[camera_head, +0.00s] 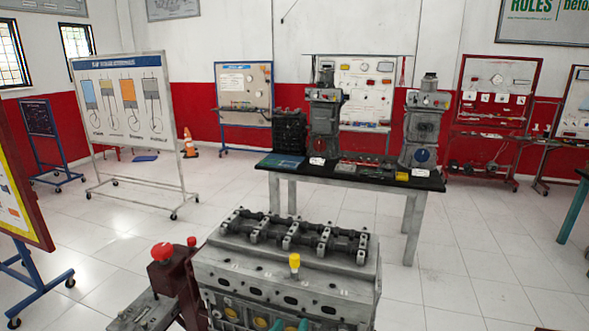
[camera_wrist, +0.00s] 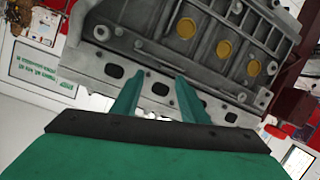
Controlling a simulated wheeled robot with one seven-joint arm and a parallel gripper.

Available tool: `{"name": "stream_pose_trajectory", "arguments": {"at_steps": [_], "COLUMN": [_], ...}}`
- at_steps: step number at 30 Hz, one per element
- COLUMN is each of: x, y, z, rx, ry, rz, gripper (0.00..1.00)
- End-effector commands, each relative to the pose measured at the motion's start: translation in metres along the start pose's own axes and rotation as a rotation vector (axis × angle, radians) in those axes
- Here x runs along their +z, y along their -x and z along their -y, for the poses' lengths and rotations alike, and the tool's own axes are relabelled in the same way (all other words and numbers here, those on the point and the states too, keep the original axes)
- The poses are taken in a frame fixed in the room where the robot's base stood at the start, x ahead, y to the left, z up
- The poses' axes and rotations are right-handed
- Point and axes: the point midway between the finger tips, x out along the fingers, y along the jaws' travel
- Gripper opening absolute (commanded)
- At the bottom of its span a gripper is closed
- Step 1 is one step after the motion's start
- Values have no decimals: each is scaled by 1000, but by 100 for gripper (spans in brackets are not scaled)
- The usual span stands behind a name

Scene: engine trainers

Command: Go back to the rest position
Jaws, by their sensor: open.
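My gripper (camera_wrist: 157,84) is open, with its two green fingers apart and nothing held between them. In the wrist view the fingers point at the side of the grey engine block (camera_wrist: 225,62), which has yellow round plugs. I cannot tell whether the fingertips touch it. In the head view the green fingers (camera_head: 281,325) show at the bottom edge, in front of the block's near side. The engine block (camera_head: 290,284) stands close in front, with a yellow cap (camera_head: 294,262) upright on its top edge. The rest of my gripper is hidden below the head view.
A red engine stand (camera_head: 178,278) with a red knob adjoins the block on its left. A black-topped table (camera_head: 345,177) with engine parts stands behind. A wheeled diagram board (camera_head: 128,105) is at back left, a yellow board (camera_head: 14,198) at near left. Tiled floor is clear at right.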

Motion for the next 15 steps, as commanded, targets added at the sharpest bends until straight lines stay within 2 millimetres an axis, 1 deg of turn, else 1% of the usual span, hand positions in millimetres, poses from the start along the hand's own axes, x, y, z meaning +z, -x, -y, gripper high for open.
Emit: {"name": "stream_pose_trajectory", "arguments": {"at_steps": [1,3,8,9,11,15], "x": [20,40,84,96,112,148], "y": [2,5,18,22,30,51], "z": [1,4,8,9,10,12], "rx": [-12,-34,-83,-95,-115,-158], "ry": [19,37,65,70,74,77], "rz": [2,-7,-25,-28,-33,-42], "gripper": [40,40,40,40,40,40]}}
